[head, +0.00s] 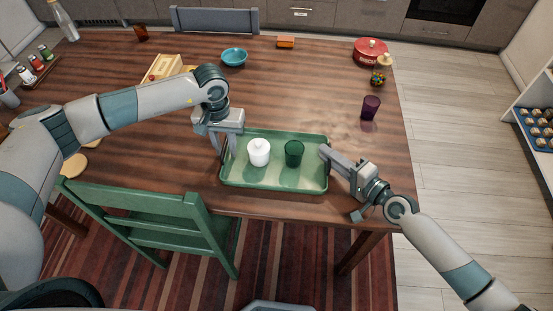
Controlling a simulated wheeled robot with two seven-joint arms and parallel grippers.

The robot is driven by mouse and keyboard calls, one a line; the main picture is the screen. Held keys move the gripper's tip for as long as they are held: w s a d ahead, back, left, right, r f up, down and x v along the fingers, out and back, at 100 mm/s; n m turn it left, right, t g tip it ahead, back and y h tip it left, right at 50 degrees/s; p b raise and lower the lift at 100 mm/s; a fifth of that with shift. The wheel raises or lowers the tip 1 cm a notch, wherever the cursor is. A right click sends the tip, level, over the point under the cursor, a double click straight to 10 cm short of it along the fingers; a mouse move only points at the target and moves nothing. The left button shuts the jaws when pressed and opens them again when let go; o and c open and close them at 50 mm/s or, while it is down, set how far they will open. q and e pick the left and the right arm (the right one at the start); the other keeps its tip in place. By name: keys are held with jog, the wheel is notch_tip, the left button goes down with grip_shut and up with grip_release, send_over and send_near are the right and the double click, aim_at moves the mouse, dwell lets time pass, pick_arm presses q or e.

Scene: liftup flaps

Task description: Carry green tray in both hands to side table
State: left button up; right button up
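The green tray (275,184) lies on the wooden table near its front edge. A white lidded jar (259,153) and a dark green cup (294,154) stand upright on it. My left gripper (226,153) points down at the tray's left rim, its two fingers apart with the rim between or just below them. My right gripper (325,152) reaches in from the right, its fingertips at the tray's right rim. Whether they grip the rim is too small to tell. No side table can be clearly made out.
On the wooden table (330,90) are a blue bowl (234,57), a red pot (370,51), a purple cup (371,107) and a wooden box (163,68). A green chair (150,215) stands at the front. A white shelf (535,100) is at far right; floor between is clear.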

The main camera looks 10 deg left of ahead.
pick_arm(q)
grip_shut()
pick_arm(e)
grip_shut()
pick_arm(q)
jog(key=shift+r, duration=0.2)
pick_arm(e)
jog(key=shift+r, duration=0.2)
